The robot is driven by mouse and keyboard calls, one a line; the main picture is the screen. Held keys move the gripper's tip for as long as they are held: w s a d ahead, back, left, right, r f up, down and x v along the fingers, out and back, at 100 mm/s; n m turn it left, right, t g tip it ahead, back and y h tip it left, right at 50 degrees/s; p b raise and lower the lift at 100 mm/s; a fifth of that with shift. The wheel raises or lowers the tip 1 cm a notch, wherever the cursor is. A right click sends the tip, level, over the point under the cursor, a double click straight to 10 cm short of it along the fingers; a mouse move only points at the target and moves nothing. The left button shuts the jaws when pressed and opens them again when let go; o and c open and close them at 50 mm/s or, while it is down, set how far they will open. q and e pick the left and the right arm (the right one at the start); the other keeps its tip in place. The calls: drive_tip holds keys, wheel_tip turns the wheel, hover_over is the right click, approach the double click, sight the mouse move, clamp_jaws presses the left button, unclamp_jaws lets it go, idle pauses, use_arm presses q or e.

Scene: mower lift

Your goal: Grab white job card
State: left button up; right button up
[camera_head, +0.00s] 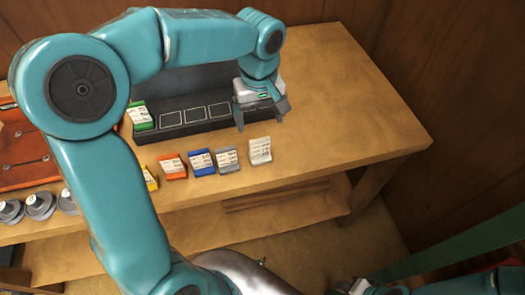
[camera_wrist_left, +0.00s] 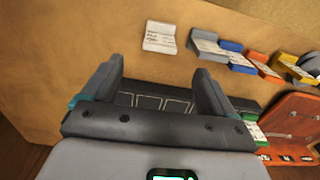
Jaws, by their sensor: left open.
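The white job card (camera_head: 260,151) stands on the wooden bench near its front edge, at the right end of a row of coloured cards. It also shows in the left wrist view (camera_wrist_left: 160,37), beyond the fingertips. My left gripper (camera_head: 261,114) is open and empty, above and behind the white card, by the right end of the dark card rack (camera_head: 208,129). In the left wrist view its two fingers (camera_wrist_left: 157,78) stand apart with nothing between them. Part of my right arm shows at the bottom right of the head view; its fingers cannot be made out.
Grey (camera_head: 227,160), blue (camera_head: 202,162), orange (camera_head: 173,167) and yellow (camera_head: 149,178) cards stand left of the white one. A green card (camera_head: 141,116) sits in the rack's left slot. An orange-red tray (camera_head: 25,160) lies farther left. The bench right of the white card is clear.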

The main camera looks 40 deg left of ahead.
sight(259, 140)
use_arm(q)
wheel_tip(259, 140, down, 6)
drive_tip(key=shift+s+r, duration=0.15)
drive_tip(key=shift+r, duration=0.1)
drive_tip(key=f, duration=0.6)
drive_tip(key=shift+w+f+p, duration=0.15)
drive_tip(key=shift+w+p, duration=0.1)
drive_tip(key=shift+p, duration=0.15)
drive_tip(key=shift+s, duration=0.15)
drive_tip(key=c, duration=1.2)
drive_tip(key=shift+o, duration=0.2)
